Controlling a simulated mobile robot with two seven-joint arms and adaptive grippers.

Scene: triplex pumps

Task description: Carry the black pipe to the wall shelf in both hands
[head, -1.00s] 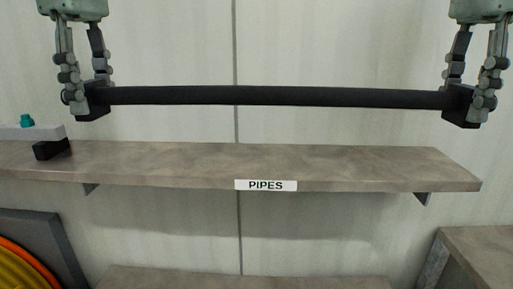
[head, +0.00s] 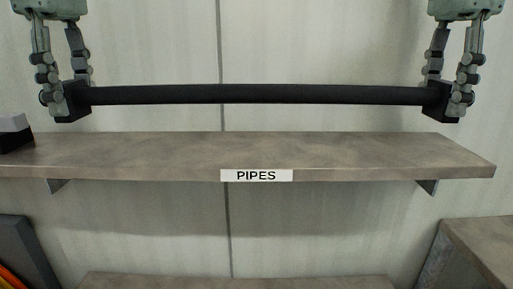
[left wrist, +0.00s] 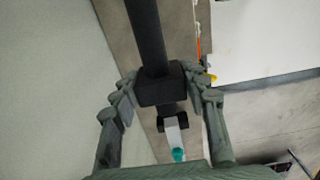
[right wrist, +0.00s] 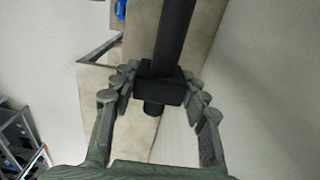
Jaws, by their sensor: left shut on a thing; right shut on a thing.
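The black pipe (head: 255,94) has a square block near each end and hangs level above the wall shelf (head: 330,150), with a gap between them in the head view. The shelf carries a "PIPES" label (head: 256,175) on its front edge. My left gripper (head: 65,98) is shut on the left block of the pipe, also seen in the left wrist view (left wrist: 162,88). My right gripper (head: 450,99) is shut on the right block, also seen in the right wrist view (right wrist: 160,85). The pipe stub shows past the block in both wrist views.
A light grey and black object (head: 14,132) sits at the shelf's left end. The rest of the shelf top looks clear. Another grey-brown surface (head: 488,245) stands at the lower right, and a lower ledge (head: 235,282) shows below. The pale wall is behind.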

